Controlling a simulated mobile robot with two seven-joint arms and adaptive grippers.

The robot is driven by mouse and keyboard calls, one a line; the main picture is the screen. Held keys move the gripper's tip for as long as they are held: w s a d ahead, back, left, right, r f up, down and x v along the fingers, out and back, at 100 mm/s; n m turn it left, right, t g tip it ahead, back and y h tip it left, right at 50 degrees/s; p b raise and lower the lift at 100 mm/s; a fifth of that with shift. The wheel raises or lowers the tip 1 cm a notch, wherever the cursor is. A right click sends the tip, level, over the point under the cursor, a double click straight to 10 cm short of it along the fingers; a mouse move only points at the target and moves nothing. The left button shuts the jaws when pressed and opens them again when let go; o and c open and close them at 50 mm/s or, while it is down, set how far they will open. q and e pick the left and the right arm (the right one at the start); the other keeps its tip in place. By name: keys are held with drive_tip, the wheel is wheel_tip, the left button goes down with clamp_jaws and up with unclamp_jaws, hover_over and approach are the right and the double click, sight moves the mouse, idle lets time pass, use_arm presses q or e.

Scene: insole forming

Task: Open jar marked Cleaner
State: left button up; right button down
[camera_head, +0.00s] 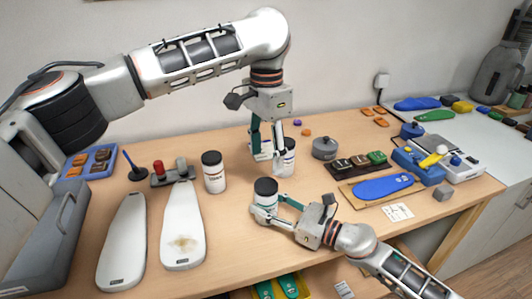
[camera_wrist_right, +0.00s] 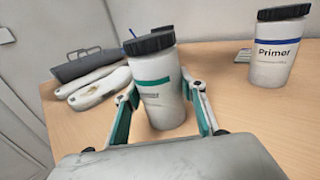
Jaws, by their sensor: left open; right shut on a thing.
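My right gripper (camera_head: 268,212) is shut around a white jar with a black lid and a teal band (camera_head: 264,196). In the right wrist view this jar (camera_wrist_right: 160,99) stands between the fingers, lid on and slightly tilted in the picture; its label is too blurred to read.
Another dark-lidded jar (camera_head: 214,176) stands to the left. A jar labelled Primer (camera_wrist_right: 282,60) shows in the right wrist view. Two pale lasts (camera_head: 183,225) lie at the left. A grey round pot (camera_head: 325,149) and a blue insole (camera_head: 383,187) are to the right.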

sight(266, 184)
use_arm(q)
drive_tip(key=m, duration=0.5)
drive_tip(key=shift+m, duration=0.3)
drive_tip(key=m, duration=0.3)
drive_tip(key=shift+m, duration=0.3)
drive_tip(key=m, duration=1)
drive_tip(key=shift+m, duration=0.3)
drive_tip(key=m, duration=1.8)
drive_tip(key=shift+m, duration=0.4)
drive_tip(key=shift+f+m, duration=0.3)
drive_tip(key=shift+f, duration=3.75)
